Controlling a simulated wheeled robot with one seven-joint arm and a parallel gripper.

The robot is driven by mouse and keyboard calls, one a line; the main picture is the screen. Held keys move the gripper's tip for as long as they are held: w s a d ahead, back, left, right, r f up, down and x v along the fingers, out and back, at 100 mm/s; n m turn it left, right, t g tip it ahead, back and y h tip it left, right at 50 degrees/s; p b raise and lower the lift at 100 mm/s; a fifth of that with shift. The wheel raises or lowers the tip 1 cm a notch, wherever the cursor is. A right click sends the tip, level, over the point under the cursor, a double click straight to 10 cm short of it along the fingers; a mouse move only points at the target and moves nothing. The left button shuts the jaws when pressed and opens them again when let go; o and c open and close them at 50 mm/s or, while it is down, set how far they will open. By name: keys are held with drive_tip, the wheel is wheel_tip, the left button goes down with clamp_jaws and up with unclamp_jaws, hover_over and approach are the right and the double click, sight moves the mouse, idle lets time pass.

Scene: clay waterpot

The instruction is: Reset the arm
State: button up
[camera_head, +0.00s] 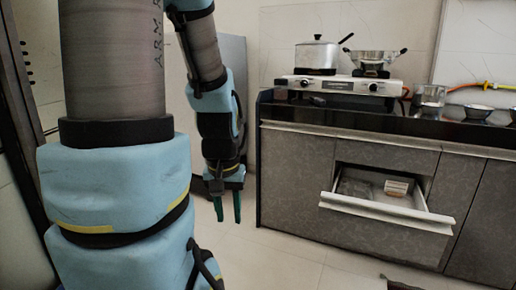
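My gripper (228,207) hangs at the end of my arm, left of the kitchen counter, pointing down over the floor. Its two green fingers stand apart with a gap between them, and nothing shows in the gap. My blue and grey arm fills the left part of the view and hides what lies behind it. No clay waterpot can be made out.
A drawer (385,212) in the counter stands open, with a small box (397,187) inside. On the black counter (340,113) are a gas stove (338,86), a lidded pot (318,54), a pan (372,57) and a glass (432,96). A dark object (400,284) lies at the bottom edge.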

wheel_tip(320, 180, up, 24)
drive_tip(key=p, duration=2.1)
drive_tip(key=shift+p, duration=0.3)
